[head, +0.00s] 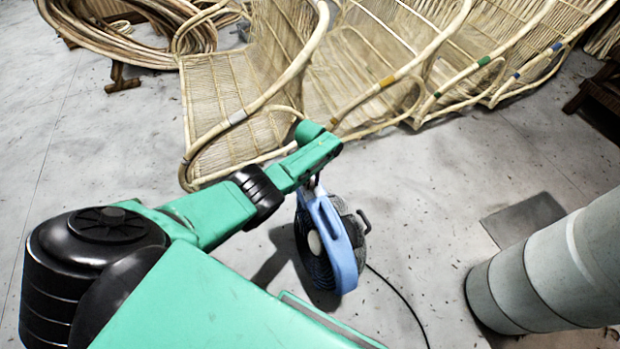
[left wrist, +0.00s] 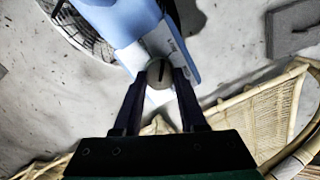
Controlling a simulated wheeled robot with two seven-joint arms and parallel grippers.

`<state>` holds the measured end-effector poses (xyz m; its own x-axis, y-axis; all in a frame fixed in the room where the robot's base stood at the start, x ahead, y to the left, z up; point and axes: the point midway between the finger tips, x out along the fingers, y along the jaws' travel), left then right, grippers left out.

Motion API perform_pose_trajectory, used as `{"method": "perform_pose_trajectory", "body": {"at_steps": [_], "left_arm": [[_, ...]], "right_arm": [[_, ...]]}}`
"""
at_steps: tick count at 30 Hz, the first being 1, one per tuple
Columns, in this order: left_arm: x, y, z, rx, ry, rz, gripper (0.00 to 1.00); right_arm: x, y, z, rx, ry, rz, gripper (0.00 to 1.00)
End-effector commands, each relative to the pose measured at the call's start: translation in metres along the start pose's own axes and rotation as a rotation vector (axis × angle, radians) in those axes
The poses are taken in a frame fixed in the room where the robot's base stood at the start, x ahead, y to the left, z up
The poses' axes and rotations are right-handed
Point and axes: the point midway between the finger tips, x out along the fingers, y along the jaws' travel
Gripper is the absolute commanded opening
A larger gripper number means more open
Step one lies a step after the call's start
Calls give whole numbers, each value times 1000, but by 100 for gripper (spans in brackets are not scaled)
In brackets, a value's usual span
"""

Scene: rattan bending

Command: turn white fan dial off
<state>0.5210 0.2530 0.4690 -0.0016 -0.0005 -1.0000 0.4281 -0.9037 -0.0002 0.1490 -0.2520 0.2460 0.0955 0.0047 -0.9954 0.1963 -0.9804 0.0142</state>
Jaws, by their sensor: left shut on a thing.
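The fan (head: 343,250) has a blue body and a dark round guard, and it stands on the floor below the end of my left arm. In the left wrist view its blue housing (left wrist: 128,18) is at the top, with a pale panel beside it. The round greyish-white dial (left wrist: 160,73), with a dark slot across its face, sits on that panel. My left gripper (left wrist: 160,78) has its two dark fingers on either side of the dial and is shut on it. In the head view the dial and fingertips are hidden by my left arm. My right gripper is not in view.
Several woven rattan chair frames (head: 255,95) stand behind the fan, close to my left arm. Rattan coils (head: 125,35) lie at the back left. A dark cable (head: 405,300) runs from the fan across the floor. A large grey cylinder (head: 550,270) stands at right.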

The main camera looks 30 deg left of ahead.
Motion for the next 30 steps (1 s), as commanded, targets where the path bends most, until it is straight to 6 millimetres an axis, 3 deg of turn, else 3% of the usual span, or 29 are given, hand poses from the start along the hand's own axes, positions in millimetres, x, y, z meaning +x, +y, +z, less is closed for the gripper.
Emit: {"method": "perform_pose_trajectory", "body": {"at_steps": [18, 30], "left_arm": [[-1, 0, -1, -544, 2, 2, 0], [-1, 0, -1, -711, 3, 2, 0]], "right_arm": [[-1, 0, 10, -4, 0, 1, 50], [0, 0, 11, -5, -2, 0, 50]]}}
